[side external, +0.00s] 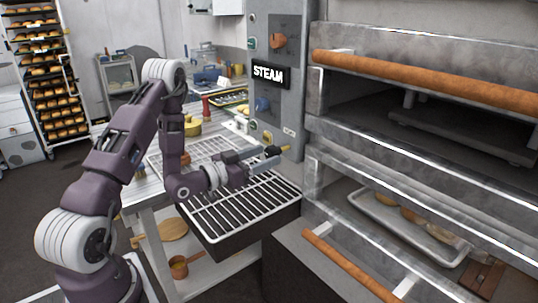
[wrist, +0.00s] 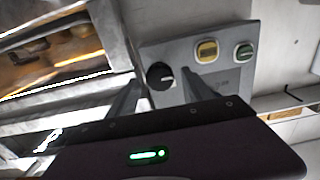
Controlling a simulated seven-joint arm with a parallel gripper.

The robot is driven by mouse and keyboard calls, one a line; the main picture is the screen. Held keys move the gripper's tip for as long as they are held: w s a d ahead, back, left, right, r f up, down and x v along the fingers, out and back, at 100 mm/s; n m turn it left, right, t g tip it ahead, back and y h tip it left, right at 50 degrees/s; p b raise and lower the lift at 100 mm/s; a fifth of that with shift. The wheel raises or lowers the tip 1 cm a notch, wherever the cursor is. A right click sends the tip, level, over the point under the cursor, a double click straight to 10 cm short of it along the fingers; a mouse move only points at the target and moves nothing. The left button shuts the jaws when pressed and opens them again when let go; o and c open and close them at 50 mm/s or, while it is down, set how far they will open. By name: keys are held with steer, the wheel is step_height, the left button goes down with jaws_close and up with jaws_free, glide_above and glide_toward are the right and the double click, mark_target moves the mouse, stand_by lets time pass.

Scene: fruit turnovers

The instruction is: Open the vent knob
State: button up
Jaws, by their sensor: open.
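A round black knob (wrist: 160,76) with a white mark sits on the lower grey control panel (wrist: 225,72); I take it for the vent knob, though no label for it is readable. In the wrist view it appears between the tips of my gripper (wrist: 160,84), which is open with one finger on each side. I cannot tell whether either finger touches the knob. In the side view my gripper (side external: 274,155) is at the panel's lower end, at the dark knob (side external: 272,149), which is partly hidden by the fingers.
A wire rack (side external: 235,208) lies below my gripper.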

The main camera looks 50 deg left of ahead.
steer(key=s, duration=0.4)
steer(key=shift+s, duration=0.35)
steer(key=shift+w, duration=0.1)
steer(key=w, duration=0.1)
steer(key=d+r+m+g, duration=0.1)
steer(key=w+g, duration=0.1)
steer(key=shift+w+d+r+m, duration=0.25)
steer(key=shift+w+r+m, duration=0.05)
steer(key=shift+r+m, duration=0.1)
steer(key=g+y, duration=0.2)
steer(key=g, duration=0.3)
glide_toward(272, 153)
steer(key=s+d+r, duration=0.1)
steer(key=d+r, duration=0.2)
steer(key=d, duration=0.1)
steer(key=s+d+g, duration=0.1)
steer(key=s+d, duration=0.2)
steer(key=s, duration=0.4)
steer(key=s+d+r+n+g+h, duration=0.1)
steer(key=s+d, duration=0.3)
steer(key=s, duration=0.4)
steer(key=s+d+g+h, duration=0.1)
steer(key=s+d+g, duration=0.2)
steer(key=s, duration=0.4)
steer(key=shift+s+d+r+n, duration=0.3)
steer(key=shift+s+d+n, duration=0.05)
steer(key=shift+d+n, duration=0.05)
